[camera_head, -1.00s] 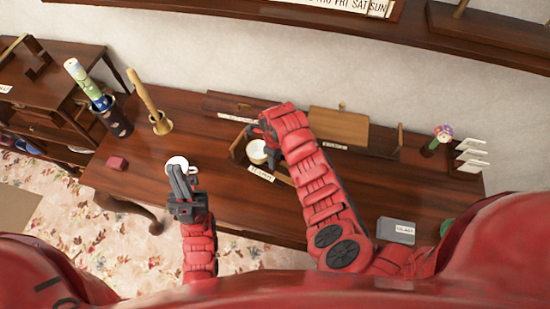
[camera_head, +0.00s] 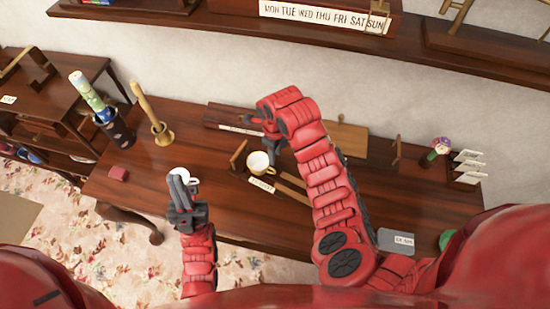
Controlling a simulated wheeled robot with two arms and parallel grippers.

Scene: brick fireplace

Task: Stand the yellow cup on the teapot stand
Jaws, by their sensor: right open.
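A cream-yellow cup (camera_head: 259,160) stands upright on the long desk, behind a small white label (camera_head: 262,184) too small to read. My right gripper (camera_head: 258,132) is open and empty, just behind and above this cup, apart from it. My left gripper (camera_head: 182,190) is over the desk's front part, at a white cup (camera_head: 181,172) that its fingers partly cover. I cannot tell whether it holds that cup. Thin wooden slats (camera_head: 292,189) lie right of the yellow cup; I cannot tell whether they are the teapot stand.
Bare desk lies left of the white cup.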

